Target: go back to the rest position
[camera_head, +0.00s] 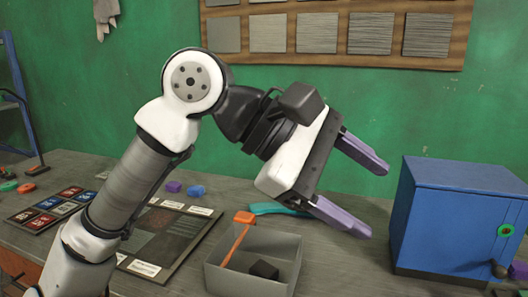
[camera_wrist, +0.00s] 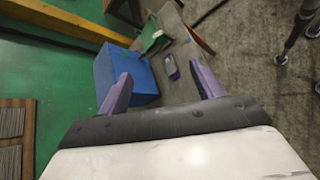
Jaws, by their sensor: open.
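My gripper (camera_head: 353,184) is open, with its two purple fingers wide apart and nothing between them. In the head view it hangs in the air above the workbench (camera_head: 345,210), pointing right and down toward the blue cabinet (camera_head: 445,225). My arm rises from the lower left and bends at a white joint. In the wrist view my gripper (camera_wrist: 163,84) shows both fingers, and the blue cabinet (camera_wrist: 118,68) stands beyond the left finger.
A grey bin (camera_head: 240,282) holding a dark block (camera_head: 264,270) and an orange tool (camera_head: 236,238) stands below my gripper. A teal item (camera_head: 275,208) lies behind it. A board (camera_head: 170,240) lies at left. A sample panel (camera_head: 335,30) hangs on the green wall.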

